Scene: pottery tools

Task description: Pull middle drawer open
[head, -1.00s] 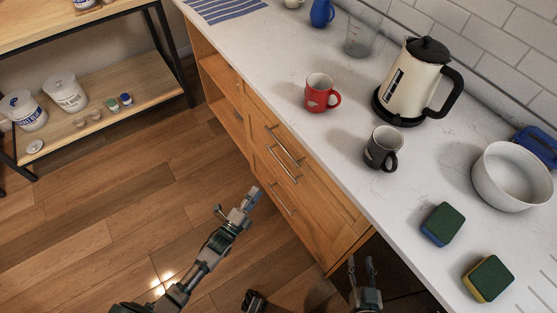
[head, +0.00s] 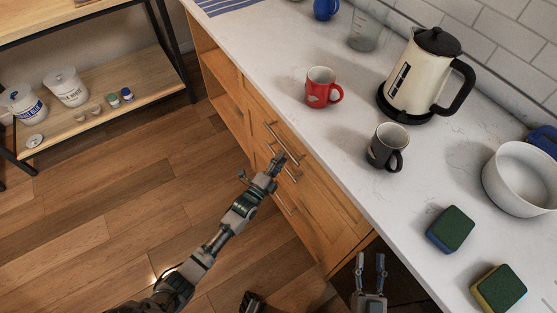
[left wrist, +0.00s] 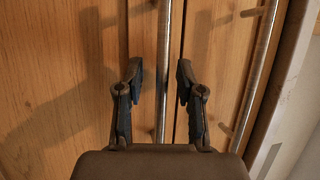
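The wooden drawer cabinet (head: 325,210) under the counter has metal bar handles. The upper handle (head: 290,145) shows in the head view, and it also shows in the left wrist view (left wrist: 254,75). The handle below it, the middle drawer's, is partly hidden by my left gripper (head: 261,168) in the head view. In the left wrist view this middle handle (left wrist: 163,70) runs between the two fingers of my open left gripper (left wrist: 160,85), with gaps on both sides. The drawers look shut. My right gripper (head: 370,260) is open and empty near the cabinet's near end.
On the counter (head: 290,75) stand a red mug (head: 320,90), a dark mug (head: 384,147), a kettle (head: 415,80), a white bowl (head: 515,180) and two sponges (head: 451,229). A shelf (head: 110,115) stands at the left. The wooden floor before the drawers is clear.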

